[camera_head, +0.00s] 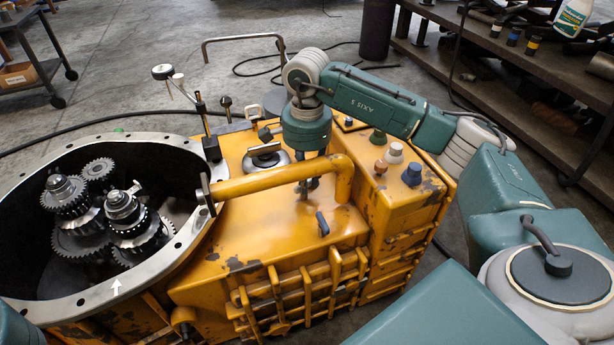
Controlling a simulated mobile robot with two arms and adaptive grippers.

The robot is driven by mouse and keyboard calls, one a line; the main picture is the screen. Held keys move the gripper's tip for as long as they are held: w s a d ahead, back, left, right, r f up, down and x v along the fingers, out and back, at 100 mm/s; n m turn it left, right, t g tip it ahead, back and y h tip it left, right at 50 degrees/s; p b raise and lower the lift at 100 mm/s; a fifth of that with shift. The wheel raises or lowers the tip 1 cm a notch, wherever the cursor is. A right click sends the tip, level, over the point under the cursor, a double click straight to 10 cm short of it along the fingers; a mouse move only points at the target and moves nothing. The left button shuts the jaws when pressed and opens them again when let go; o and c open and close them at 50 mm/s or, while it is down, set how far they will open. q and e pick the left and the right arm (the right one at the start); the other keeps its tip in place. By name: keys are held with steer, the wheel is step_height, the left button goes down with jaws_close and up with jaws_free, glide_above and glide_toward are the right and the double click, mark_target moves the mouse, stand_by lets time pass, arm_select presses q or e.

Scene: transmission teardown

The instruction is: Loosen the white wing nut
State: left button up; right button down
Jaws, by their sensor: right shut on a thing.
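My right gripper (304,192) reaches down from the right arm's dark green wrist, just beside the yellow bent pipe over the yellow housing's top (255,235). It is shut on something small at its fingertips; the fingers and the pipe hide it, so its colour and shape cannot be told. I cannot clearly make out a white wing nut. A small blue wing-like handle (322,224) stands apart on the housing top, just to the right of and nearer than the gripper. My left gripper is not in view.
The yellow pipe (265,184) crosses the housing. A round flange (178,262) rings exposed gears (122,212) at left. White (394,153), orange (381,167), blue (411,175) and green (378,138) knobs stand at right. Thin posts (203,115) rise behind.

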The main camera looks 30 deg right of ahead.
steer(key=c, duration=1.9)
jaws_free()
step_height(320, 180, up, 12)
